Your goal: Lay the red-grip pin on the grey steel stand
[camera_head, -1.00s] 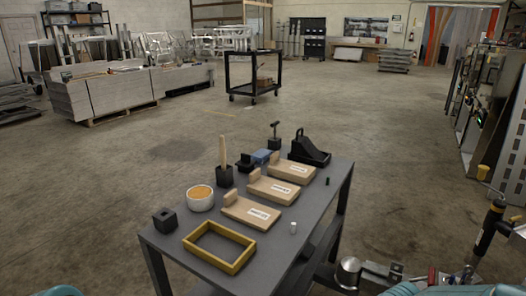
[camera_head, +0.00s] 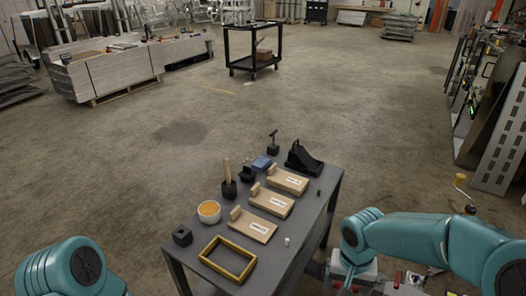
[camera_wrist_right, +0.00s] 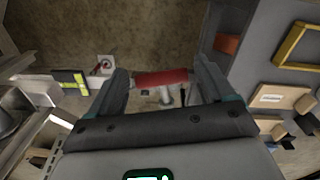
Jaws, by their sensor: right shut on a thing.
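The grey steel stand (camera_head: 311,202) is a table-like stand in the middle of the head view, with several small things on its top. My right arm reaches in from the right, its wrist bent downward beside the stand's right side. In the right wrist view my right gripper (camera_wrist_right: 162,86) is shut on the red-grip pin (camera_wrist_right: 160,78). The red grip lies crosswise between the two fingers. The stand's top (camera_wrist_right: 263,62) shows to the right of the gripper there, apart from the pin. Of my left arm only a teal link shows at bottom left; its gripper is out of view.
The stand bears a yellow frame (camera_head: 228,276), wooden boards (camera_head: 250,229), a white bowl (camera_head: 209,218), a small white cylinder (camera_head: 287,241) and a black wedge-shaped block (camera_head: 304,160). Bare top shows along its right edge. A black cart (camera_head: 252,50) stands behind on open floor.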

